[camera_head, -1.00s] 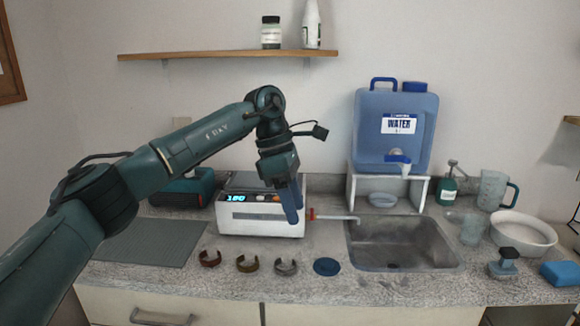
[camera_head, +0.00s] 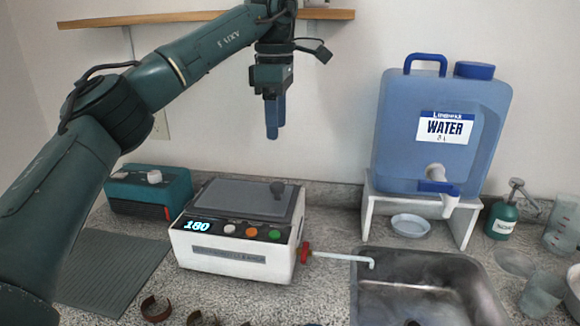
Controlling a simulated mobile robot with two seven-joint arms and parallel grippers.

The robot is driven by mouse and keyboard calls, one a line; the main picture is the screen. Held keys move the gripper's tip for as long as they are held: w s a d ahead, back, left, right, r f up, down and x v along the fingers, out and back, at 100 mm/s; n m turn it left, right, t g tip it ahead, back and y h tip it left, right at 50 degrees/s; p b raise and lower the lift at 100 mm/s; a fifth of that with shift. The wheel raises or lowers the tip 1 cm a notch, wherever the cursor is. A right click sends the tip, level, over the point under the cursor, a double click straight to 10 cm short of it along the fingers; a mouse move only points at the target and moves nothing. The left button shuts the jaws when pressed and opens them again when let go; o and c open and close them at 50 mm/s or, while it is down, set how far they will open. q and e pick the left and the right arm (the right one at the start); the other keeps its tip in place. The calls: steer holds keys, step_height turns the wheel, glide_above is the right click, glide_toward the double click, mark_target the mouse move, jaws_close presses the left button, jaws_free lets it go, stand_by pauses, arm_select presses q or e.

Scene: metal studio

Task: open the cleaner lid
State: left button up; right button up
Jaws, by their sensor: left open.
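The cleaner (camera_head: 235,258) is a white box with a lit display, coloured buttons and a red-handled spout on its right side. Its grey lid (camera_head: 243,197) lies flat and closed on top, with a dark knob near its right end. My left gripper (camera_head: 273,118) hangs pointing down, above and behind the lid in the picture, clear of it. Its blue fingers overlap in this view, and nothing shows between them. My right gripper is not in view.
A blue water jug (camera_head: 440,130) stands on a white stand right of the cleaner. A metal sink (camera_head: 425,285) lies in front of it. A teal device (camera_head: 150,190) and grey mat (camera_head: 110,268) are on the left. A wooden shelf (camera_head: 190,18) is on the wall above.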

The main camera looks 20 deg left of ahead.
mark_target(277, 185)
arm_select(q)
step_height(277, 185, down, 13)
steer(key=shift+s, duration=0.15)
stand_by(0.4)
jaws_close()
stand_by(0.4)
